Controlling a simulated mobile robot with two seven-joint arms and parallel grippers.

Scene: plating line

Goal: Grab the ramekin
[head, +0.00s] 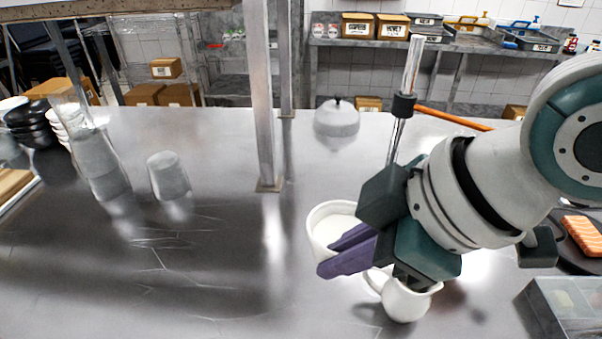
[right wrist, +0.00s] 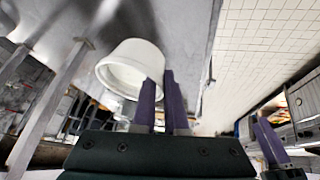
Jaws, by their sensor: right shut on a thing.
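The white ramekin (head: 318,222) stands upright right of centre in the head view. In the right wrist view the ramekin (right wrist: 128,60) is just ahead of the fingers. My right gripper (head: 345,252) is shut on its near wall, with purple fingers at the rim. In the right wrist view the right gripper (right wrist: 162,100) has one finger over the ramekin's side. Whether the ramekin's base touches the counter cannot be told. Purple fingers of what looks like my left gripper (right wrist: 270,138) show at the lower right of the right wrist view; their opening is unclear.
A white jug (head: 405,302) stands close under my right gripper. A metal post (head: 265,110) rises from the counter. The counter's left middle is free.

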